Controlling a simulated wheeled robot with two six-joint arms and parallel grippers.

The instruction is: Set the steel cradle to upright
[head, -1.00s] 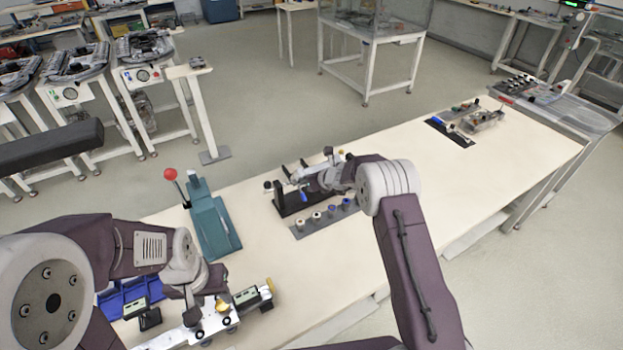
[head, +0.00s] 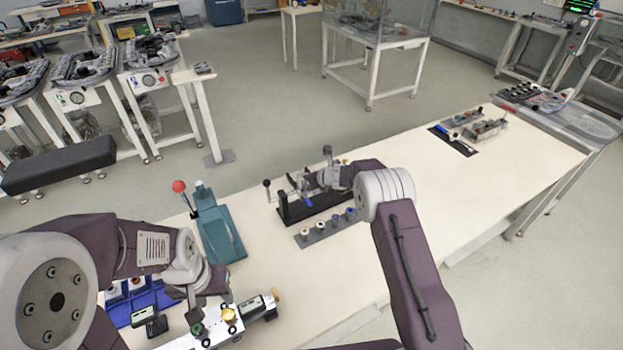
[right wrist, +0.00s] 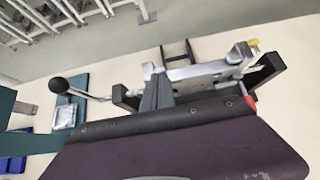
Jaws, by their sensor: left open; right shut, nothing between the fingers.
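The steel cradle (right wrist: 205,75) is a grey metal piece set between the black uprights of a black stand (right wrist: 270,68). A rod with a black ball knob (right wrist: 60,85) sticks out at its left end. In the head view the stand (head: 318,208) is on the bench, partly behind my right arm; I cannot tell the cradle's exact tilt. My right gripper (head: 303,182) is shut at the stand, close to the cradle; its fingers (right wrist: 157,90) overlap the cradle in the wrist view, and contact is unclear.
A teal press (head: 218,228) with a red-knobbed lever stands left of the stand. A grey strip (head: 325,232) with several small cylinders lies in front of it. A blue tray (head: 135,308) is near my left arm. The bench's right middle is clear.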

